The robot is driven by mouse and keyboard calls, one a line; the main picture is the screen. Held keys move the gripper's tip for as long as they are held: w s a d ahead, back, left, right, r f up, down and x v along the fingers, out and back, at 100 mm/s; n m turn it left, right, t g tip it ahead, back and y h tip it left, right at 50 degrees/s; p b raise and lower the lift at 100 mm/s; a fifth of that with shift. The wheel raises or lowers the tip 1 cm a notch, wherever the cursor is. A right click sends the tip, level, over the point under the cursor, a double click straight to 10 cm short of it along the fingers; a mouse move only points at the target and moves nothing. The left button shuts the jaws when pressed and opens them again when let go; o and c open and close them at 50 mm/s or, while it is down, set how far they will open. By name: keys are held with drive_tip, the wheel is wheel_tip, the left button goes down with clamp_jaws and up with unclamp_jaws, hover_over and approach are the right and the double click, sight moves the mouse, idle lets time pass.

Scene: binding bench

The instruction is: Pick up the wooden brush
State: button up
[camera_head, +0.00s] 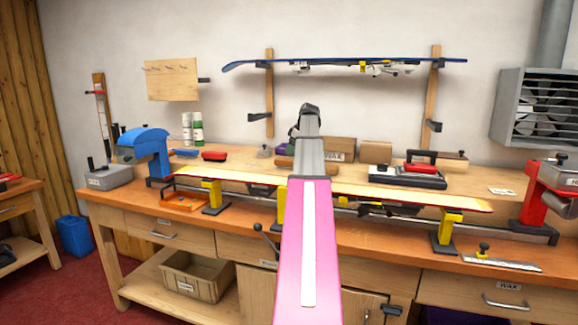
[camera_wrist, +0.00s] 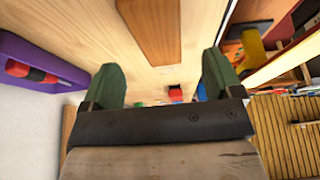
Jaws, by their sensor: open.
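The wooden brush shows in the wrist view as a smooth brown wooden block (camera_wrist: 148,28) on the pale bench surface. It lies beyond the fingertips, near the top edge, and that edge cuts it off. My gripper (camera_wrist: 160,75) is open with its two green fingers apart and nothing between them. In the head view a brown wooden piece (camera_head: 285,161) that looks like the brush lies at the back of the bench, partly hidden by my arm. My gripper (camera_head: 309,112) is above the bench there, with its fingers hard to make out. Any bristles are hidden.
A ski (camera_head: 390,192) lies across yellow clamps in front of the brown piece. A WAX box (camera_head: 340,149) stands just behind, and a red-handled item (camera_head: 408,174) is to the right. A blue machine (camera_head: 148,145) is at left. A purple object (camera_wrist: 35,62) lies left of my fingers.

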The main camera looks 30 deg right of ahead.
sight(289, 159)
drive_tip(key=shift+x, duration=3.1)
drive_tip(key=shift+f, duration=0.25)
drive_tip(key=c, duration=1.1)
